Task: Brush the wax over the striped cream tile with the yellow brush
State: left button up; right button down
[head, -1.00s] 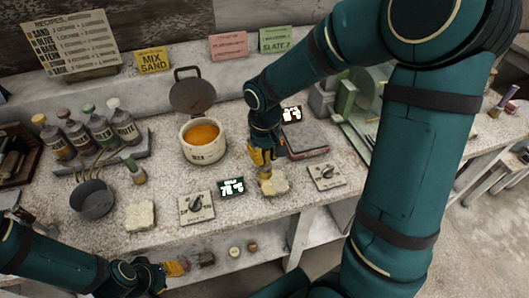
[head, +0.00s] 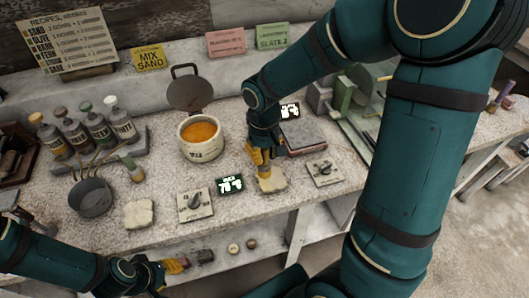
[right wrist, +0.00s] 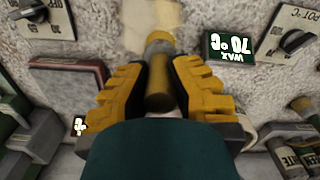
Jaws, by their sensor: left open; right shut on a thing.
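My right gripper (head: 261,158) is shut on the yellow brush (right wrist: 159,78). It holds the brush upright over a cream tile (head: 273,183) near the table's front edge. The brush's lower end appears to touch the tile; bristles are not clear. In the right wrist view the tile (right wrist: 150,18) shows a tan band down its middle, partly behind the brush. A second cream tile (head: 139,213) lies at the front left; stripes cannot be made out on it. The wax pot (head: 203,153) holds orange wax, its lid raised behind. My left gripper (head: 176,266) is open and empty, low in front of the table.
Dial plates (head: 195,205) and (head: 325,173) flank the tile under the brush. A wax display (head: 230,184) reads about 70 °C. A grey pan (head: 90,197) and several bottles (head: 100,130) stand left. A dark red-edged slab (head: 303,137) lies behind right.

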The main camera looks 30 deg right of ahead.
jog(key=shift+f, duration=0.45)
jog(key=shift+s+a+r+b, duration=0.15)
jog(key=shift+s+b, duration=0.15)
jog(key=shift+s, duration=0.6)
jog(key=shift+w+d+p, duration=0.15)
jog(key=shift+w+d, duration=0.05)
jog(key=shift+w, duration=0.75)
jog(key=shift+w+d+p, duration=0.15)
jog(key=shift+w+d, duration=0.05)
jog(key=shift+w, duration=0.7)
jog(key=shift+s, duration=0.1)
